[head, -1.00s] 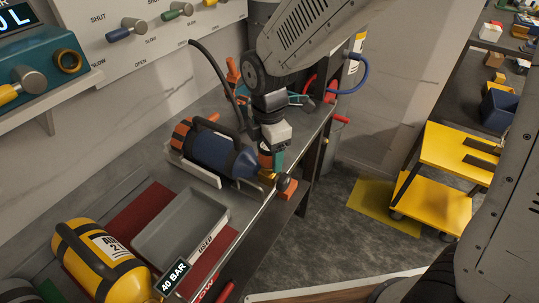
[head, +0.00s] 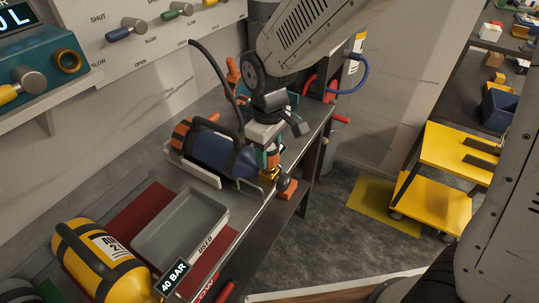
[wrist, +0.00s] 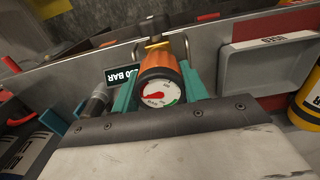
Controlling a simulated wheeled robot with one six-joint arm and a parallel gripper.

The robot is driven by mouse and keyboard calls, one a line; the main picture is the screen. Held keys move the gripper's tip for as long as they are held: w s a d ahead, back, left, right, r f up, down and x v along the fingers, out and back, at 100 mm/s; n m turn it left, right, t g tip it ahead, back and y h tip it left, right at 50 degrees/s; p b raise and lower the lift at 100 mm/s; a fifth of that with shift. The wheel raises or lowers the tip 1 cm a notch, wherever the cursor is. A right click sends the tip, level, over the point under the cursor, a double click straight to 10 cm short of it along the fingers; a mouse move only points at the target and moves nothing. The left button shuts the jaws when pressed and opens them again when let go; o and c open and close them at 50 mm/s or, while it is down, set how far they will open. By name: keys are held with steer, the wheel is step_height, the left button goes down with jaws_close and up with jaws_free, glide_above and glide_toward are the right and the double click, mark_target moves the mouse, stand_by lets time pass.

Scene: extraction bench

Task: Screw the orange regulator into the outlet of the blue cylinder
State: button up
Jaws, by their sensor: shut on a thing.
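The blue cylinder (head: 212,151) lies in a cradle on the bench, its orange-banded end to the left and its outlet end to the right. A brass fitting (head: 268,178) shows at the outlet end, below my gripper (head: 272,158). My gripper points down and is shut on the orange regulator (wrist: 159,64). In the wrist view, the regulator's white dial with a red needle faces the camera, between the teal fingers. The regulator's lower end is close to the brass fitting. I cannot tell whether the threads are engaged.
A grey tray (head: 222,212) marked USED and a yellow cylinder (head: 95,260) are to the left along the bench. A black hose (head: 215,72) curves behind the blue cylinder. A yellow step stand (head: 432,200) is on the floor at right.

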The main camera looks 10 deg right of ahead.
steer(key=m, duration=0.7)
steer(key=shift+s+m, duration=0.1)
steer(key=shift+m, duration=0.2)
steer(key=m, duration=0.4)
steer(key=shift+f+m, duration=0.1)
steer(key=shift+m, duration=0.2)
steer(key=m, duration=0.3)
steer(key=shift+m, duration=0.3)
steer(key=o, duration=1.1)
